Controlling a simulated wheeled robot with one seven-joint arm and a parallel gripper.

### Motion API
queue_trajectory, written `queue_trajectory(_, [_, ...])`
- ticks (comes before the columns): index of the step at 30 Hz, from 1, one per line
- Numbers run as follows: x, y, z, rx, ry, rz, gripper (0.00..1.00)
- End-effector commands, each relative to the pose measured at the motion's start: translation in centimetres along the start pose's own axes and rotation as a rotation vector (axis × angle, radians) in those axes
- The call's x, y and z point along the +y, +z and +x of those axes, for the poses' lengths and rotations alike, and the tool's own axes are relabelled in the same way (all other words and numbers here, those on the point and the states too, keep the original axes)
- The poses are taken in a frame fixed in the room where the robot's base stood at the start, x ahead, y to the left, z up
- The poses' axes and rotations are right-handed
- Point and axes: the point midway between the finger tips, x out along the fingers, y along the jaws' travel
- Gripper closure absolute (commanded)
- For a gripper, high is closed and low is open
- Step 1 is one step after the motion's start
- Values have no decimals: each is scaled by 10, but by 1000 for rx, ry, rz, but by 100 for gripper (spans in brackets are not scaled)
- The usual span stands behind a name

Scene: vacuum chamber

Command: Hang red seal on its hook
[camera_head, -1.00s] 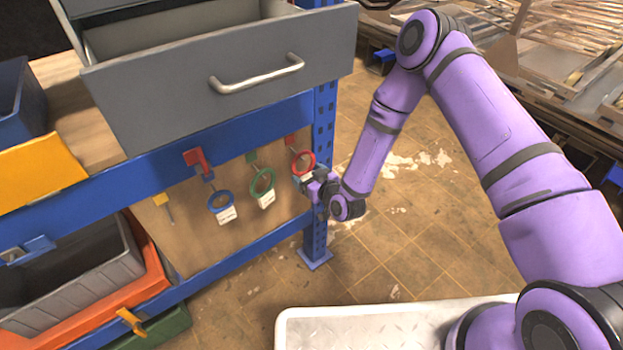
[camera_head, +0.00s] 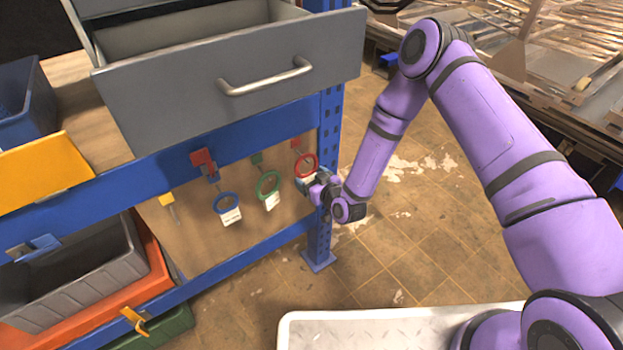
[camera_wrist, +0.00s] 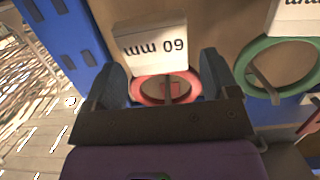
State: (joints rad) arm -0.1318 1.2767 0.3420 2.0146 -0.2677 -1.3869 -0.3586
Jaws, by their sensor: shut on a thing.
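The red seal (camera_head: 315,165) is a ring with a white tag, in front of the board at the right end of the hook row. Its red hook (camera_head: 296,144) has a thin metal rod. My gripper (camera_head: 311,183) is at the ring's lower side. In the wrist view my gripper (camera_wrist: 163,88) has its fingers on both sides of the red seal (camera_wrist: 196,84), shut on it.
A green ring (camera_head: 268,186) and a blue ring (camera_head: 226,203) hang left of the red one. A yellow hook (camera_head: 168,200) is empty. The open grey drawer (camera_head: 240,85) juts out above. A blue rack post (camera_head: 322,225) stands just right of the board.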

Motion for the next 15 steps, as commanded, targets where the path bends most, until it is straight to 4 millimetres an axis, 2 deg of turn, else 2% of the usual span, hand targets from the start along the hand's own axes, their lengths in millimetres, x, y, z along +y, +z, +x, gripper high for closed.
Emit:
queue_trajectory(2, [0, 0, 0, 0, 0, 0, 43])
queue_trajectory(3, [0, 0, 0, 0, 0, 0, 10])
queue_trajectory(5, [0, 0, 0, 0, 0, 0, 0])
queue_trajectory(11, [0, 0, 0, 0, 0, 0, 0])
queue_trajectory(15, [0, 0, -8, -2, -1, 0, 0])
